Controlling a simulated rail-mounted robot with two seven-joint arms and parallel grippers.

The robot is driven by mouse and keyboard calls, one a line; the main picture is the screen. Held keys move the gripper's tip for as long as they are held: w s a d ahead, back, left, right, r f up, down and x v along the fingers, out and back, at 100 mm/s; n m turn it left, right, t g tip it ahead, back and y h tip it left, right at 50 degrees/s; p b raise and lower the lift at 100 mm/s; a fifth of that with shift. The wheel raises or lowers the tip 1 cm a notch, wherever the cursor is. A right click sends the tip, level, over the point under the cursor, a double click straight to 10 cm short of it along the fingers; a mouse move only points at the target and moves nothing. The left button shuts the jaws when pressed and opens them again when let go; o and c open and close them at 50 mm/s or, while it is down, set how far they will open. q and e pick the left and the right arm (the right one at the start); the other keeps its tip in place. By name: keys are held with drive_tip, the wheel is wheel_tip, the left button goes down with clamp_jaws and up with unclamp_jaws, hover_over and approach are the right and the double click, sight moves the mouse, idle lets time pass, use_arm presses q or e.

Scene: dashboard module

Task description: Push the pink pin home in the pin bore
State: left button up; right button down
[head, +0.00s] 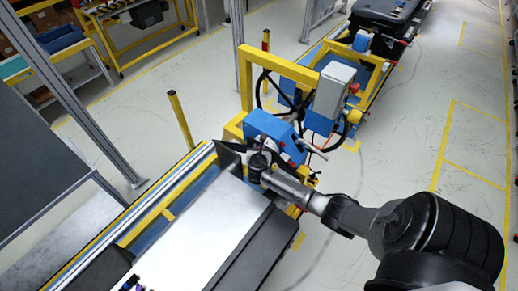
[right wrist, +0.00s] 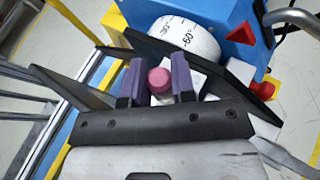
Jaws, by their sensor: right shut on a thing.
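The pink pin (right wrist: 160,79) shows in the right wrist view as a round pink end between the two purple fingertips of my right gripper (right wrist: 158,82). The gripper is shut on it. In the head view my right gripper (head: 258,168) is at the near side of the blue dashboard module (head: 275,132), and the pin cannot be made out there. A pale block (right wrist: 192,86) lies just behind the pin. The pin bore is hidden, so I cannot tell how deep the pin sits. My left gripper is not in view.
A white dial (right wrist: 183,37) with angle marks, a red triangular part (right wrist: 242,36) and a red button (right wrist: 267,88) are close around the gripper. A yellow frame (head: 280,66) and a black steering wheel (head: 283,98) stand behind. The floor at right is clear.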

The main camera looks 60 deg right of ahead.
drive_tip(key=shift+f, duration=0.4)
drive_tip(key=shift+f+b, duration=0.6)
drive_tip(key=c, duration=0.9)
unclamp_jaws()
drive_tip(key=shift+o, duration=0.2)
drive_tip(key=v, duration=1.4)
drive_tip(key=shift+d+r, duration=0.1)
